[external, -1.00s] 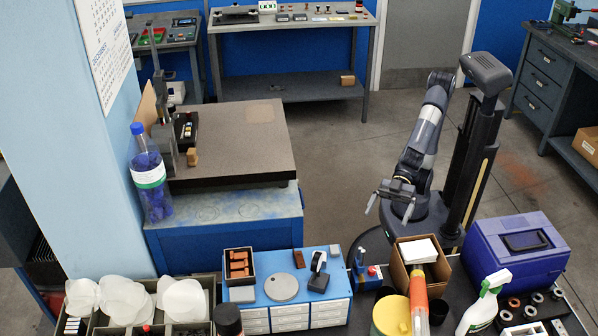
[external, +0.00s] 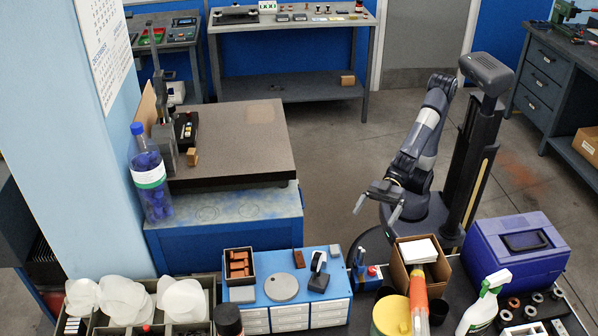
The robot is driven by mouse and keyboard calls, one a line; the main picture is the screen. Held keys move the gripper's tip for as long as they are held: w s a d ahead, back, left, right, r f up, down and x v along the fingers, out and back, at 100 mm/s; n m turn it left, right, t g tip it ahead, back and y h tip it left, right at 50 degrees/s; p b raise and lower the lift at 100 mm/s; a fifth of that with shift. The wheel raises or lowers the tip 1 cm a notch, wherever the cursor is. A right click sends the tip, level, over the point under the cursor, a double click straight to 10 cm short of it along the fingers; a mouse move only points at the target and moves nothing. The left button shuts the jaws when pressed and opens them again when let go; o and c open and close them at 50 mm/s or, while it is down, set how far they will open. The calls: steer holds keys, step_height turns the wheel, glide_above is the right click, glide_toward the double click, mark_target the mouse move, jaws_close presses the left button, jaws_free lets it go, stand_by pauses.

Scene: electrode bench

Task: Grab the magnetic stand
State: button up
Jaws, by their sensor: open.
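My gripper (external: 377,208) is open and empty, hanging in the air behind the blue drawer cabinet (external: 262,300). I cannot tell for certain which object is the magnetic stand. A small dark piece with a square base and an upright, pale-faced part (external: 318,272) stands on the right of the cabinet top. A small blue upright device (external: 359,262) stands just right of the cabinet, nearer below my gripper. My gripper touches neither.
The cabinet top also bears a grey disc (external: 282,288) and a black tray with brown blocks (external: 240,264). Right of it are a cardboard box (external: 424,262), a yellow can (external: 391,318) and a purple case (external: 520,252). A granite-topped bench (external: 240,150) stands behind left.

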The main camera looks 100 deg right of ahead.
mark_target(367, 274)
steer(key=w+a+n+g+y+p, duration=0.2)
steer(key=w+a+n+p, duration=0.3)
steer(key=w+n, duration=0.15)
steer(key=a+f+n+g, duration=0.1)
steer(key=f+g, duration=0.1)
steer(key=f, duration=0.1)
steer(key=a+f+n+g+p, duration=0.1)
steer(key=f+g, duration=0.2)
steer(key=s+a+f+n+g, duration=0.1)
steer(key=f+n+g, duration=0.1)
steer(key=f, duration=0.2)
steer(key=shift+a+g, duration=0.25)
steer(key=shift+g, duration=0.05)
steer(key=shift+r+b+x, duration=0.2)
steer(key=shift+x, duration=1.35)
steer(key=shift+r+b+x, duration=0.15)
steer(key=shift+r+x, duration=0.05)
steer(key=shift+x, duration=1.35)
steer(key=shift+s+a, duration=0.15)
steer(key=shift+a, duration=0.05)
